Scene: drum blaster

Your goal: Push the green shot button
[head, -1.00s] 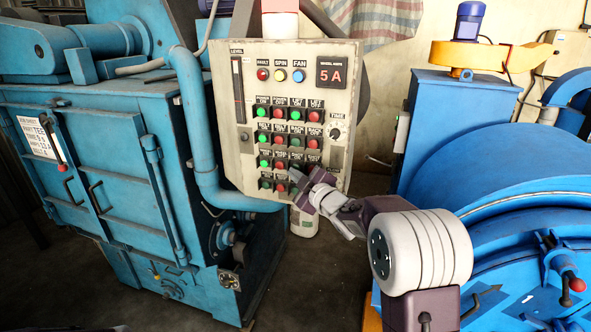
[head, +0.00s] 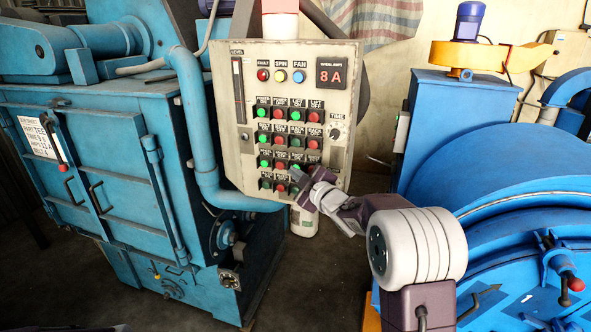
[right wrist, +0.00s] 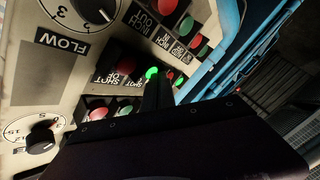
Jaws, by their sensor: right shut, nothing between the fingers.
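The control panel (head: 240,170) hangs in the middle of the head view with rows of green and red buttons. The green shot button (right wrist: 152,73) glows bright green in the right wrist view, beside a red button (right wrist: 126,67) with an upside-down shot label. It also looks lit in the head view (head: 295,166). My right gripper (head: 299,190) is shut and empty at the panel's lower right. In the wrist view its dark fingers (right wrist: 157,84) end close by the green button, covering part of its surroundings; I cannot tell whether they touch. My left gripper is not in view.
A black flow knob (right wrist: 95,10) and a smaller knob (right wrist: 42,138) stick out of the panel. A blue machine (head: 90,150) stands left, and a rounded blue machine (head: 500,180) stands right behind my right arm. Dark floor lies below the panel.

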